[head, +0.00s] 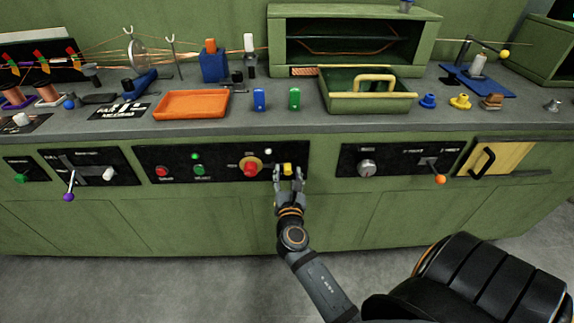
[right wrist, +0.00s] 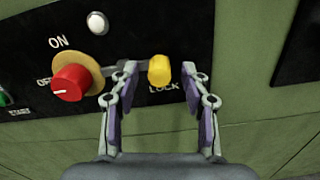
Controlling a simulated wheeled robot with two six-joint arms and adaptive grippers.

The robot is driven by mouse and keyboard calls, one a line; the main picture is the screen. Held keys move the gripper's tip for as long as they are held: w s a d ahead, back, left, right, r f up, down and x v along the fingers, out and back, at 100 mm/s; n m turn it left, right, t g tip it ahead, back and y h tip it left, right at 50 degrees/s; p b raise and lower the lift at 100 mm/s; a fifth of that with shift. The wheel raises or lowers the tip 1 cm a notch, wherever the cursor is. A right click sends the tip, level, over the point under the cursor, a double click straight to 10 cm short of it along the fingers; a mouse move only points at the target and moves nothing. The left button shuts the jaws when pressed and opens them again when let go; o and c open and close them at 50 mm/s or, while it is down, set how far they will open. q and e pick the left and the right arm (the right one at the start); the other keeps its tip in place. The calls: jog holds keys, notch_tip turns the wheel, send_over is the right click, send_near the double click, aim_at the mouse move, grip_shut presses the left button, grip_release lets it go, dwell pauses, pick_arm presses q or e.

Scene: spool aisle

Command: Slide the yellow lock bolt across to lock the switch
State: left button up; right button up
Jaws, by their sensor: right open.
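The yellow lock bolt (head: 287,169) sits at the right end of the middle black panel, right of the red switch knob (head: 250,167). In the right wrist view the bolt (right wrist: 159,69) is above the word LOCK, on a grey bar reaching toward the red knob (right wrist: 70,83) on its tan disc. My right gripper (head: 289,174) is open, with its fingertips on either side of the bolt. In the right wrist view my right gripper (right wrist: 158,72) shows a gap between each fingertip and the bolt. My left gripper is not in view.
The middle panel (head: 215,184) also has red and green buttons. A purple-knobbed lever (head: 68,196) is at left, an orange-knobbed lever (head: 440,179) at right. The bench top above holds an orange tray (head: 192,116) and a green tray (head: 368,104). The floor in front is clear.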

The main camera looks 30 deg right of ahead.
jog(key=shift+w+d, duration=0.15)
jog(key=shift+w, duration=0.1)
jog(key=shift+s+r, duration=0.1)
jog(key=shift+c, duration=0.7)
grip_shut()
